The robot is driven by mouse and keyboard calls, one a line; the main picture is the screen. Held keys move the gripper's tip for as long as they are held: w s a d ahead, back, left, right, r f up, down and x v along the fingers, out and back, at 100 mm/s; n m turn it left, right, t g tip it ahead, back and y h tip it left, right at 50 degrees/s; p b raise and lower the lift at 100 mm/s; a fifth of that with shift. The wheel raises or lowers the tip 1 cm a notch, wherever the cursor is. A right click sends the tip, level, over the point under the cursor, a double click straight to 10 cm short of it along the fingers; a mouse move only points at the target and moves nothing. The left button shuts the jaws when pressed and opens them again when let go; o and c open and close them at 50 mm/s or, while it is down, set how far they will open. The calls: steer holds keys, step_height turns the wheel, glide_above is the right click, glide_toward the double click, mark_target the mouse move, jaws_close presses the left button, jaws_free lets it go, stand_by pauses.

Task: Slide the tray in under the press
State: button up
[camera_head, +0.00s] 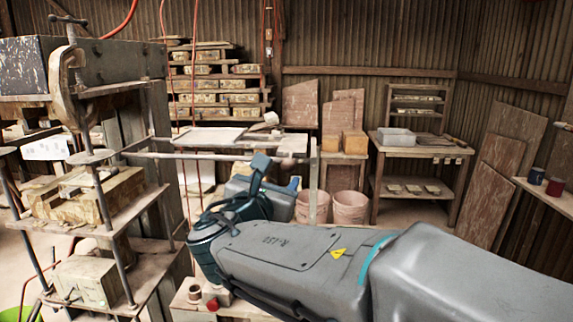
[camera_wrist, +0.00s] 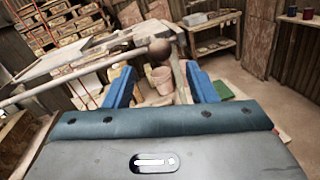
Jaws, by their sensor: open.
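The press (camera_head: 105,75) stands at the left in the head view, with a dark top beam, a clamp and upright rods above stacked shelves. A pale flat slab (camera_head: 208,138), which looks like the tray, lies on a bench behind the long rod; I cannot be sure it is the tray. The rod (camera_head: 190,156) runs right from the press side and ends in a brown round knob (camera_wrist: 160,47). My gripper (camera_wrist: 160,70) is open, with blue fingers either side of the line to the knob. The knob appears just beyond the fingertips; contact cannot be told.
Two pinkish buckets (camera_head: 350,207) stand on the floor behind my gripper. A wooden bench (camera_head: 425,151) with a grey bin (camera_head: 396,136) stands at the back right. Stacked racks (camera_head: 220,85) line the back wall. Open floor shows at the right.

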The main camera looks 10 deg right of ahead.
mark_target(286, 169)
steer(key=p+x, duration=0.1)
steer(key=x, duration=0.6)
steer(key=shift+w+d, duration=0.25)
steer(key=shift+w, duration=0.1)
jaws_close()
